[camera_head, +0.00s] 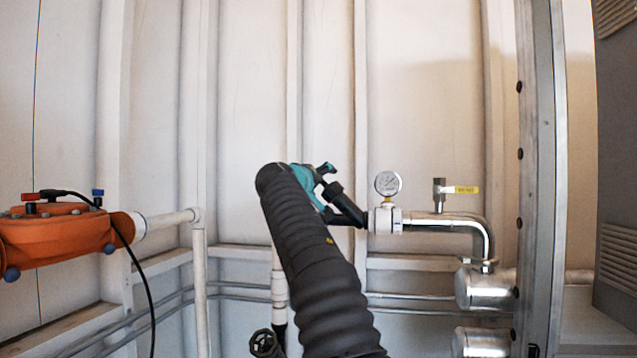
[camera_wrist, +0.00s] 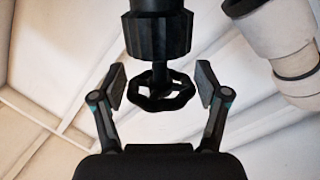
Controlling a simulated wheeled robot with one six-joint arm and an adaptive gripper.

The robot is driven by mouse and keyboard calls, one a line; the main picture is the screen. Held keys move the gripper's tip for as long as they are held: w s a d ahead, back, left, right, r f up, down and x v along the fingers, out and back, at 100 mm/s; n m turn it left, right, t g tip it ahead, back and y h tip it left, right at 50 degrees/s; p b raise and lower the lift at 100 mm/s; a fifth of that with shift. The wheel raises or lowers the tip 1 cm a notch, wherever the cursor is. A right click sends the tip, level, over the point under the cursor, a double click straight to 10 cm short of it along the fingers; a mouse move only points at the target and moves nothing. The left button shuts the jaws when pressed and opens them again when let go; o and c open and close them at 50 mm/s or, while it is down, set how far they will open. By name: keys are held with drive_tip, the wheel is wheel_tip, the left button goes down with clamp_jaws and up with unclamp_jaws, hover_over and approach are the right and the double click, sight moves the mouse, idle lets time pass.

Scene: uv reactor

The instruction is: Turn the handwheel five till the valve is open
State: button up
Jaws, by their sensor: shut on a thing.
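A black handwheel (camera_wrist: 160,104) with a scalloped rim sits in the middle of the wrist view, on a stem under a dark ribbed valve body (camera_wrist: 158,35). My gripper (camera_wrist: 160,82) has one finger on each side of the wheel and is shut on its rim. In the head view my gripper (camera_head: 334,182) is in the middle, beyond my dark arm, beside the left end of the gauge pipe. My arm and gripper hide most of the held wheel there. No number shows on the wheel, and I cannot tell how far the valve is open.
A pressure gauge (camera_head: 388,184) and a yellow-handled valve (camera_head: 466,190) stand on the steel pipe to the right. Another dark handwheel (camera_head: 265,343) is low, left of my arm. An orange unit (camera_head: 60,238) with a black cable is at left. A metal post (camera_head: 546,180) stands at right.

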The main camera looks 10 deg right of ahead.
drive_tip(key=shift+d+y, duration=0.1)
drive_tip(key=shift+y, duration=0.2)
drive_tip(key=shift+d+n+g+y, duration=0.1)
drive_tip(key=shift+n+g+y, duration=0.2)
drive_tip(key=shift+n+y, duration=0.65)
drive_tip(key=shift+y, duration=0.55)
drive_tip(key=shift+f+n, duration=0.15)
drive_tip(key=shift+n, duration=0.1)
drive_tip(key=o, duration=1.1)
drive_tip(key=shift+o, duration=0.2)
drive_tip(key=shift+s+r, duration=0.1)
drive_tip(key=shift+r, duration=0.15)
drive_tip(key=shift+s+a+r, duration=0.15)
drive_tip(key=shift+s+a, duration=0.15)
drive_tip(key=shift+s, duration=0.1)
drive_tip(key=v, duration=1.1)
